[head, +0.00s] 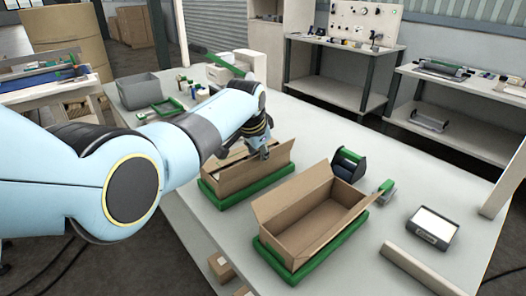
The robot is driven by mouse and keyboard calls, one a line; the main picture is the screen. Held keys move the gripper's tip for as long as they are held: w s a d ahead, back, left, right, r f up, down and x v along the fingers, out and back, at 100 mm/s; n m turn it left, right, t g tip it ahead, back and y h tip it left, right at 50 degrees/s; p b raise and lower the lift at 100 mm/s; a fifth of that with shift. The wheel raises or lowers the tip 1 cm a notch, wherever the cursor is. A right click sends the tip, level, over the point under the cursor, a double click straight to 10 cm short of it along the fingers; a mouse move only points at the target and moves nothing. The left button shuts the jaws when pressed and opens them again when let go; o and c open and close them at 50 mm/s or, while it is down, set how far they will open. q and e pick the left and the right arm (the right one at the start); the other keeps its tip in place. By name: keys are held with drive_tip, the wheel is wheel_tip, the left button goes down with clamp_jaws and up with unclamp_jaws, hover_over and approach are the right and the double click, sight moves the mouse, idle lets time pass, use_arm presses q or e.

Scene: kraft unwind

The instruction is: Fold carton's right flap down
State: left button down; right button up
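An open brown carton (300,248) sits on a green base at the front middle of the table; its left and far flaps stand up and its inside looks empty. A second brown carton (238,178) sits on another green base to its left and further back. My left gripper (264,154) is over the right end of this second carton, close to its upper edge. The gripper is small and dark here, so I cannot tell whether its fingers are open or touch the cardboard. My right gripper is not in view.
A dark tape dispenser (348,165) stands behind the front carton. A grey box with a white top (433,228) and a long pale bar (420,268) lie to the right. A grey bin (139,91) and small items are at the back left. Table between them is clear.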

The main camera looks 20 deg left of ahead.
use_arm(q)
drive_tip(key=shift+w+a+n+g+h+b, duration=0.35)
drive_tip(key=shift+a+g+h+b, duration=0.25)
drive_tip(key=shift+h+b, duration=0.4)
drive_tip(key=shift+a+r+g+h+b, duration=0.1)
drive_tip(key=shift+g+h+b, duration=0.2)
drive_tip(key=shift+b, duration=0.1)
drive_tip(key=c, duration=1.5)
unclamp_jaws()
drive_tip(key=shift+w, duration=0.1)
drive_tip(key=shift+r, duration=0.1)
drive_tip(key=shift+a+r, duration=0.15)
drive_tip(key=shift+r, duration=0.3)
drive_tip(key=v, duration=1.1)
drive_tip(key=shift+s+f, duration=0.1)
drive_tip(key=shift+s, duration=0.1)
